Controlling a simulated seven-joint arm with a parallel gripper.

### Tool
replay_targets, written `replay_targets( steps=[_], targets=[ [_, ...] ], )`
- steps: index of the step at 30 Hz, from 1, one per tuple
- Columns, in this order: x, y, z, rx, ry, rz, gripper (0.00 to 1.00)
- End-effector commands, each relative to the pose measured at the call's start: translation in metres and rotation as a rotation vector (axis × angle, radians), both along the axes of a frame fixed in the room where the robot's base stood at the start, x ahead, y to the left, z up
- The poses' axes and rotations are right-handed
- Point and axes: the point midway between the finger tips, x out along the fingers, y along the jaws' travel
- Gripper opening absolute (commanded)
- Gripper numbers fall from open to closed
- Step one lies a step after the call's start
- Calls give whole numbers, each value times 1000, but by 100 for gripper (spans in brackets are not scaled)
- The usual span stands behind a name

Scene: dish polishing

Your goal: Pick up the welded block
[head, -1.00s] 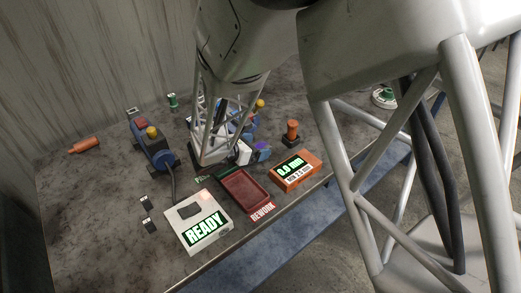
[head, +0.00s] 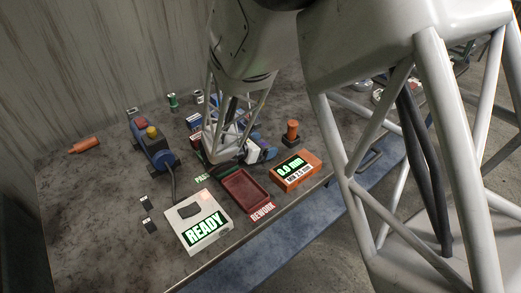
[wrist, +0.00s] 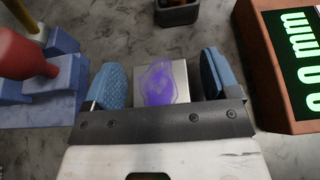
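A pale metal block (wrist: 178,82) with a glowing purple patch on its face lies between the fingers of my gripper (wrist: 161,82) in the wrist view. The two blue finger pads stand on either side of it, with a visible gap at both sides. My gripper is open around the block and not closed on it. In the head view my gripper (head: 262,153) is low over the table, behind the orange gauge box. There my gripper mostly hides the block.
The orange gauge box (head: 297,171) stands close to the right of my gripper. The red REWORK tray (head: 244,190) and white READY box (head: 199,222) lie in front. A blue fixture with a red handle (wrist: 25,55) is close on the left. An orange button (head: 292,131) stands behind the gauge.

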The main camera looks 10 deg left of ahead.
Motion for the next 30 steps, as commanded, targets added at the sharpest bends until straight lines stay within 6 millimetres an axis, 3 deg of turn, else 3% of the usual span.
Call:
replay_targets(
  steps=[2,12,23,30],
  targets=[
    [0,0,0,0,0,0,69],
    [0,0,0,0,0,0,17],
    [0,0,3,1,-1,0,15],
    [0,0,17,3,-3,-2,15]
  ],
)
